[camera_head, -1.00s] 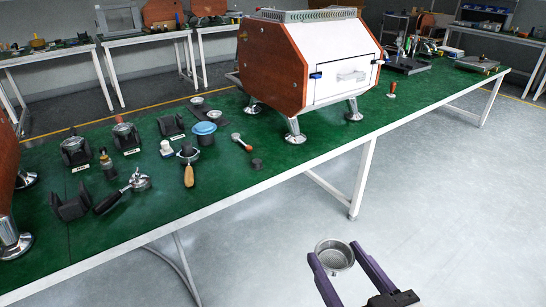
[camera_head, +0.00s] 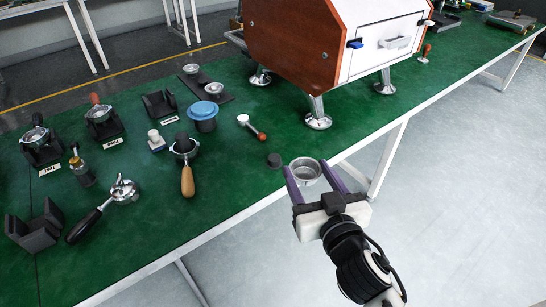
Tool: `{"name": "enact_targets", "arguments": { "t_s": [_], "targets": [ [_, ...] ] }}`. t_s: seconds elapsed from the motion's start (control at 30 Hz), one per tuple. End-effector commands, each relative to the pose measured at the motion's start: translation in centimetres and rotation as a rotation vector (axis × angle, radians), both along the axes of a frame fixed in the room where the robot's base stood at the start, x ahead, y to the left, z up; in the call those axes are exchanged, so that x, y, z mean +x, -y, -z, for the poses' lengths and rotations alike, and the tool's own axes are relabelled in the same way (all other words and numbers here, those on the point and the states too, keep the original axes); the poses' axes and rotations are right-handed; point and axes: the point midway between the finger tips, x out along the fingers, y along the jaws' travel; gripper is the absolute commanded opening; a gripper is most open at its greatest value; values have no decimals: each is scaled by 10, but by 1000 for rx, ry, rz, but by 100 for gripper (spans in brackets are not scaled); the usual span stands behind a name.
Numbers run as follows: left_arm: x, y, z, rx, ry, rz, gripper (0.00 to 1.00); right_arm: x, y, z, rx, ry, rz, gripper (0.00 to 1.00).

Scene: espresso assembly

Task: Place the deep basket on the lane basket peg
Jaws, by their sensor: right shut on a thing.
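The deep basket (camera_head: 307,181), a silver metal cup, is held between the purple fingers of my right gripper (camera_head: 305,167). The gripper is shut on it, over the front edge of the green table. No part is clearly marked as the lane basket peg. A dark plate (camera_head: 222,99) at the back of the table carries two silver baskets (camera_head: 191,69) (camera_head: 213,88). A short black cylinder (camera_head: 274,160) stands on the table just left of the held basket. I cannot tell whether either is the peg. My left gripper is out of view.
A blue-lidded cup (camera_head: 203,115), a wooden-handled portafilter (camera_head: 187,172), a black-handled portafilter (camera_head: 110,200) and several dark holders (camera_head: 36,227) stand on the left. A red-tipped tool (camera_head: 252,127) lies centrally. The espresso machine (camera_head: 290,40) stands behind. The front strip of the green table (camera_head: 235,190) is clear.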

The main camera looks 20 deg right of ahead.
Motion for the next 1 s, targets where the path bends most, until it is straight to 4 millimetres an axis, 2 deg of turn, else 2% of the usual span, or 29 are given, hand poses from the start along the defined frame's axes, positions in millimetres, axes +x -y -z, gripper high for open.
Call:
{"name": "enact_targets", "arguments": {
  "t_s": [0.03, 0.2, 0.3, 0.4, 0.5, 0.57, 0.8, 1.0],
  "targets": [
    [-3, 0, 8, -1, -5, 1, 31, 26, -2, 4, 1, 10, 7, 34],
    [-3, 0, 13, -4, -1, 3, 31, 97, -10, 4, 4, 6, 24, 34],
    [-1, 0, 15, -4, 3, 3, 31, 127, -15, -2, 6, 3, 29, 34],
    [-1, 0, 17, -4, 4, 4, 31, 148, -18, -9, 5, 1, 31, 34],
    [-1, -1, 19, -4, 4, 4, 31, 159, -20, -12, 5, -2, 33, 34],
    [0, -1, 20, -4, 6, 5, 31, 162, -20, -7, 4, -5, 34, 34],
    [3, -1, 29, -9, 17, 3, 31, 163, -21, 37, 3, -6, 33, 34],
    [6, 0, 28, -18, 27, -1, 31, 163, -20, 56, 3, -5, 34, 34]
  ]
}}
